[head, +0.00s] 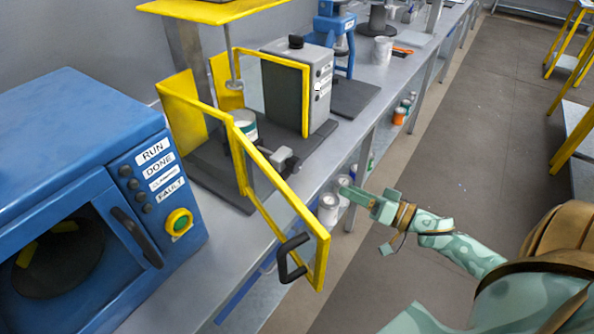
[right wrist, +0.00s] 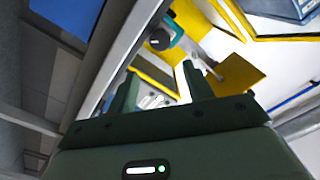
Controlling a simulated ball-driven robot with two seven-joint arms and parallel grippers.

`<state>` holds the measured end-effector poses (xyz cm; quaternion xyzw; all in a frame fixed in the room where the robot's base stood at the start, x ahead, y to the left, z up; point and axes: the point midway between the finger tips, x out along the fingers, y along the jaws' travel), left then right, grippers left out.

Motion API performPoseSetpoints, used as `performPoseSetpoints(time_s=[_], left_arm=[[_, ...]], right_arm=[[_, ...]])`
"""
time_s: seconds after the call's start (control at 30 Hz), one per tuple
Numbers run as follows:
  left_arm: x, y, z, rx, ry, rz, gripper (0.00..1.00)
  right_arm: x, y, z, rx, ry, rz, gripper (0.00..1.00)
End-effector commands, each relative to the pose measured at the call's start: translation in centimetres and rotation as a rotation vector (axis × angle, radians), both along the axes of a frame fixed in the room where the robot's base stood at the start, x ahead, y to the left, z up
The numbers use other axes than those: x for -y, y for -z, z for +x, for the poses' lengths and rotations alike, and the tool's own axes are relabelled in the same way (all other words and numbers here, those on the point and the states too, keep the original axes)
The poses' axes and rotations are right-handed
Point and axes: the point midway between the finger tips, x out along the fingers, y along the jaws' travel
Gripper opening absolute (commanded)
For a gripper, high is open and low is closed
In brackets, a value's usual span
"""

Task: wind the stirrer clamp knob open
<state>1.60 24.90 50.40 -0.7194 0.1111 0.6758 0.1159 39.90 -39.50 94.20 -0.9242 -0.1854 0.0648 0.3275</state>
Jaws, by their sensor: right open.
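The stirrer stands on the bench with a yellow-framed guard (head: 272,188) around it; the guard's front panel stands swung out over the bench edge, with a black handle (head: 290,258). A grey part (head: 283,158), possibly the clamp knob, sits low between the guard frames in front of a white and teal can (head: 246,126). I cannot tell its turn. My right gripper (head: 354,192) is open and empty, beyond the bench's front edge, to the right of the grey part and apart from it. Its fingers (right wrist: 158,84) show in the right wrist view. My left gripper is out of view.
A blue machine (head: 70,120) with labelled buttons stands at the left. A grey control box (head: 305,75) stands behind the guard. White cans (head: 328,208) are below the bench edge. The floor (head: 450,130) at the right is mostly clear.

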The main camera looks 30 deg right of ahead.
Motion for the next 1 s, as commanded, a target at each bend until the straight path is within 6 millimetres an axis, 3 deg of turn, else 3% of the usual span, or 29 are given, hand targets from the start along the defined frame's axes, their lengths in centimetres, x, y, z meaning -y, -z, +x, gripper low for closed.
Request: performPoseSetpoints(time_s=[0.5, 0.7, 1.0], left_arm=[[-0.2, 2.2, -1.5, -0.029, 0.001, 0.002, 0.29], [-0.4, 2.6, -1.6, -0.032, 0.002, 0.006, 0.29], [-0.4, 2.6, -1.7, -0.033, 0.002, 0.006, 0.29]], right_arm=[[-4.6, 0.2, 11.2, 0.003, 0.003, -0.004, 0.51], [-5.5, 0.2, 13.4, 0.0, 0.003, -0.003, 0.51], [-5.7, 0.1, 13.8, 0.0, 0.003, -0.003, 0.51]])
